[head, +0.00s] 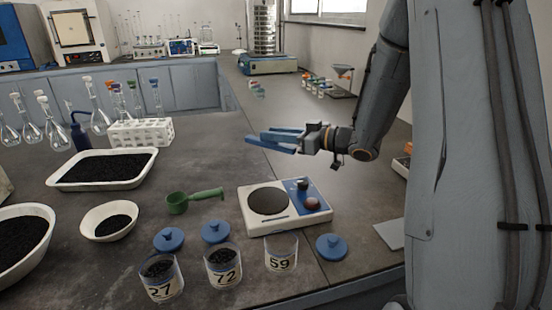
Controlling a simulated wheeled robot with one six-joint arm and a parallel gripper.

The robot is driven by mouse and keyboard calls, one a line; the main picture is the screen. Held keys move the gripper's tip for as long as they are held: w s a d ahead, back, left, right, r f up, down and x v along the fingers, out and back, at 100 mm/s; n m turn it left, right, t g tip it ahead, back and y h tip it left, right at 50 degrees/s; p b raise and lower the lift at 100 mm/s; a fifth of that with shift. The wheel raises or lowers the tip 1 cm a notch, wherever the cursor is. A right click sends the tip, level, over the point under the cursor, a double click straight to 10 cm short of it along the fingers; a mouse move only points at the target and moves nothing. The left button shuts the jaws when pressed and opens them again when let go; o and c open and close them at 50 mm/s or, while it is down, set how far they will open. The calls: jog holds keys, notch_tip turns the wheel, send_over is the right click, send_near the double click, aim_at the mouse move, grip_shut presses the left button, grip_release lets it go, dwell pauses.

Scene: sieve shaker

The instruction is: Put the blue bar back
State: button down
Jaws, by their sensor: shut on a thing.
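My gripper (306,139) is in the middle of the head view, raised over the bench and reaching to the left. It is shut on the blue bar (268,145), which sticks out to the left of the jaws, tilted slightly. A second bluish length shows just behind it; I cannot tell whether it is part of the bar. The sieve shaker (264,30) stands on the far bench, a tall silver sieve stack on a blue-green base (268,65). The bar is well apart from it. The top of the stack is cut off by the frame.
Below my gripper is a balance (284,206). Labelled jars (222,267), blue lids (332,246) and a green scoop (195,200) lie nearby. A white rack (141,132), flasks and a tray (102,168) of black grains are left. Small bottles and a funnel stand (341,75) are behind.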

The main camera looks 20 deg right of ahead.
aim_at(277, 150)
jog(key=shift+f, duration=2.7)
jog(key=shift+f, duration=0.65)
jog(key=c, duration=1.6)
grip_release()
jog(key=shift+o, duration=0.2)
jog(key=shift+r, duration=0.1)
jog(key=shift+s+d+r, duration=0.1)
jog(key=shift+d+r, duration=0.05)
jog(key=shift+r, duration=0.5)
jog(key=v, duration=1.1)
jog(key=shift+s+d+b, duration=0.25)
jog(key=shift+b, duration=0.05)
